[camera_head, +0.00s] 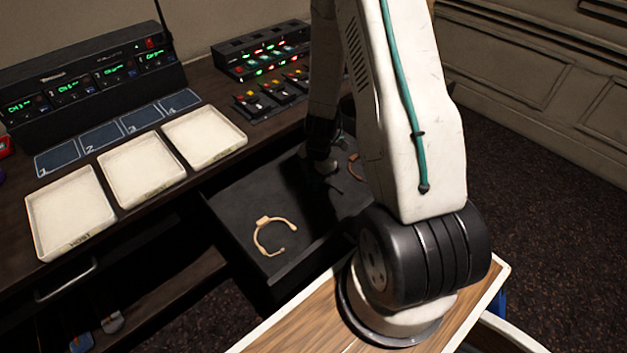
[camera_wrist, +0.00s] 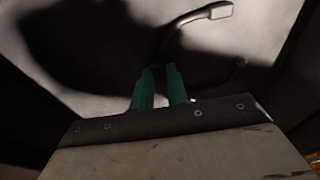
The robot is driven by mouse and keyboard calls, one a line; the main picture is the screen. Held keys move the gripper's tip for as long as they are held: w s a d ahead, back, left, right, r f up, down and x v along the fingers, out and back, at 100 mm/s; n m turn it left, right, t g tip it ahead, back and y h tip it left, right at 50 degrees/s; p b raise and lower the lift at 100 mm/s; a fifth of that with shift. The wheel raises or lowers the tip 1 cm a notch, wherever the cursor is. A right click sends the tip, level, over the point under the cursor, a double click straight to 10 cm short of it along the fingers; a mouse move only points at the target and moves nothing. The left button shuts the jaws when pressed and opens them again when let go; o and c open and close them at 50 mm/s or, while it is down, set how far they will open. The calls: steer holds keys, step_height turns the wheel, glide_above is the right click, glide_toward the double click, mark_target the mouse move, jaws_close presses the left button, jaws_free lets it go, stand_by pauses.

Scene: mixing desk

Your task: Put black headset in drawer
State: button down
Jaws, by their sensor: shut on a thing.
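My gripper (camera_wrist: 160,82), with two teal fingers, is low over the open black drawer (camera_head: 235,207). In the wrist view its fingertips are shut on a dark curved band (camera_wrist: 178,25) with a pale end piece, which looks like the black headset. The band is in shadow, so its colour and whether it touches the drawer floor are hard to tell. In the head view my arm hides most of the gripper and the held headset. A beige headset (camera_head: 268,233) lies in the drawer's front left part.
A brown curved piece (camera_head: 356,168) shows in the drawer beside my arm. Three white trays (camera_head: 141,170) stand on the desk left of the drawer. Radio units and a lit control box (camera_head: 262,50) stand behind. The drawer floor around the beige headset is clear.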

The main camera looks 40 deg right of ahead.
steer(key=c, duration=0.9)
jaws_free()
steer(key=shift+r, duration=3.5)
